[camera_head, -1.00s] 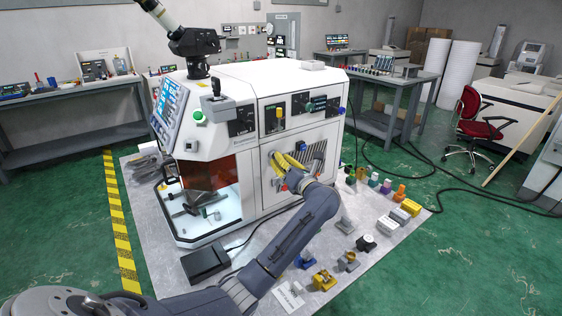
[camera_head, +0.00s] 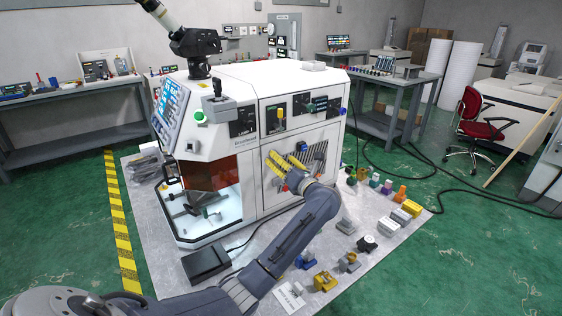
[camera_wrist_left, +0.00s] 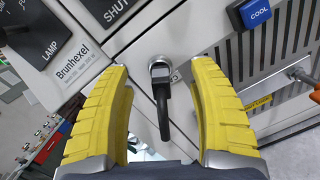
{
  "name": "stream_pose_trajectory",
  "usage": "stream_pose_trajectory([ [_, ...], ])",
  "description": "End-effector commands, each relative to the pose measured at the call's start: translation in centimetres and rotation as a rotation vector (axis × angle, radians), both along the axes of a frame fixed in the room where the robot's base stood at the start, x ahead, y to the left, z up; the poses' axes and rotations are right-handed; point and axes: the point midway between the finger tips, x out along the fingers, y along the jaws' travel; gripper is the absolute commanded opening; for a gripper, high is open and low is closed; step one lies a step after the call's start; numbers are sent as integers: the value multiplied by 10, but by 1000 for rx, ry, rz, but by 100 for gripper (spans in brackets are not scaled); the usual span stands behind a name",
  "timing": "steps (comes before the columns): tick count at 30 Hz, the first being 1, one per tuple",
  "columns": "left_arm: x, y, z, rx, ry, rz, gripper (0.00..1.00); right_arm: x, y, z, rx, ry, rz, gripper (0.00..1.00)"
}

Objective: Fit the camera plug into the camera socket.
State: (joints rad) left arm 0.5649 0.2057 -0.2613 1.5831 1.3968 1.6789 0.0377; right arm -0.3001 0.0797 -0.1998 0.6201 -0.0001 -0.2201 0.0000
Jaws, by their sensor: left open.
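My left gripper (camera_head: 287,162) is at the front panel of the white machine. In the left wrist view its two yellow fingers (camera_wrist_left: 163,100) are spread wide, with nothing gripped. Between them, a black plug (camera_wrist_left: 160,73) sits at a round metal-ringed socket (camera_wrist_left: 158,59) in the panel, its black cable (camera_wrist_left: 164,112) hanging down. The fingers stand apart from the plug on both sides. How deep the plug sits cannot be told. In the head view my gripper hides this spot. My right gripper is not in view.
The machine (camera_head: 232,140) stands on a grey mat with several small colored parts at its right. A black pedal box (camera_head: 207,262) lies in front.

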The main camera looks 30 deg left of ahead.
Motion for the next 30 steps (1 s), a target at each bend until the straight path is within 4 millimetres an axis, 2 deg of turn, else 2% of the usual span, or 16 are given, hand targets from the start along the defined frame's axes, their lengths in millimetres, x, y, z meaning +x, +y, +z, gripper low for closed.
stream_pose_trajectory([
  [7, -1, -3, 0, 0, 0, -1, 60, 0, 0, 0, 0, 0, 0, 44],
  [30, -13, -33, 0, 0, 0, -1, 60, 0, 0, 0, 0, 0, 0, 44],
])
